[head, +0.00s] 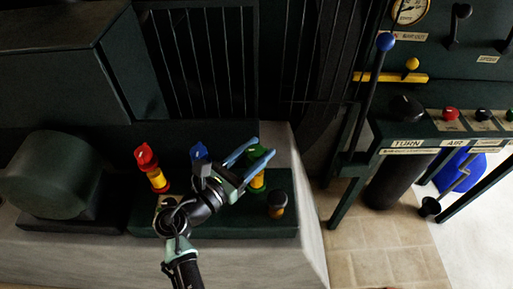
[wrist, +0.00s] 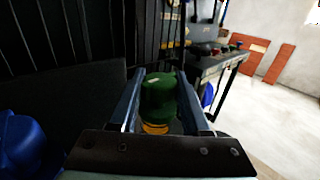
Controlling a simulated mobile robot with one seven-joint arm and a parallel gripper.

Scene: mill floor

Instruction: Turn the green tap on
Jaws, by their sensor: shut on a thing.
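The green tap (head: 257,153) has a green head on a yellow stem and stands on a dark green base block. In the wrist view the green tap (wrist: 158,97) sits between my two fingers. My gripper (head: 252,152) is shut on the green tap, with one blue-grey finger on either side of its head. The wrist view shows my gripper (wrist: 159,95) from behind, around the tap. A small pale mark is on the tap's top. The lower part of the tap is partly hidden by my gripper.
A red tap (head: 147,157) and a blue tap (head: 199,151) stand to the left. A dark knob with an orange band (head: 277,204) is at the right on the base block (head: 270,231). A dark railing (head: 205,60) rises behind. A control panel (head: 440,127) stands to the right.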

